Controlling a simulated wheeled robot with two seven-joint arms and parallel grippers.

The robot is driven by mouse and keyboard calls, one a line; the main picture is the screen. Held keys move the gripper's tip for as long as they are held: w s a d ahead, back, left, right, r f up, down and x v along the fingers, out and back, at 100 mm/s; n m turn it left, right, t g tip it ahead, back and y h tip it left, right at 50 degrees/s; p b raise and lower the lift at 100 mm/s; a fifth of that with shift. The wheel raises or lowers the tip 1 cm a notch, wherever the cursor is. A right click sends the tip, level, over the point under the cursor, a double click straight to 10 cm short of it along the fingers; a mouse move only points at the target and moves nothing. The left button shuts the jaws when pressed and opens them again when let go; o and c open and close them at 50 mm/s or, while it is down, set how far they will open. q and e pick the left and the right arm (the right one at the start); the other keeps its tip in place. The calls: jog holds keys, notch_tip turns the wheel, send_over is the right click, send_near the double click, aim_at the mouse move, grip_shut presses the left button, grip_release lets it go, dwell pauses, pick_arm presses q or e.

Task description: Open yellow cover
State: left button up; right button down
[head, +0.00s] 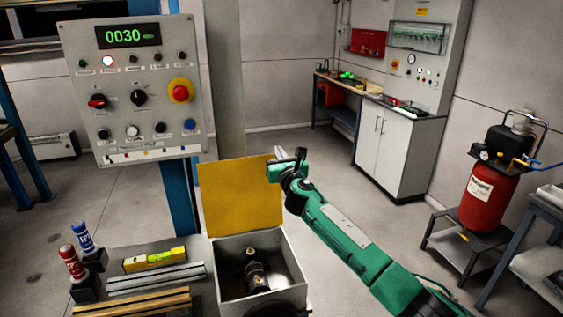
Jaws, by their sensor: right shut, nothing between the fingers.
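The yellow cover (238,198) stands raised, roughly upright, at the back edge of an open grey box (228,243). Inside the box a dark fitting (256,272) is visible. My right gripper (279,154) is shut and empty at the upper right corner of the cover. I cannot tell whether it touches the cover. My green right arm reaches in from the lower right. My left gripper is not in view.
A control panel (150,75) with a green display stands left behind the box. A yellow level (155,259), metal bars and two bottles lie or stand left of the box. A red compressor (487,198) stands at the right. The floor behind the cover is clear.

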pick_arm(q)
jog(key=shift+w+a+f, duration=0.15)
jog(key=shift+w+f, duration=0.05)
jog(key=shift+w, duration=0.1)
pick_arm(e)
jog(key=shift+w+a, duration=0.25)
jog(key=shift+w, duration=0.4)
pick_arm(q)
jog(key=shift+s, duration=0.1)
pick_arm(e)
jog(key=shift+s, duration=0.1)
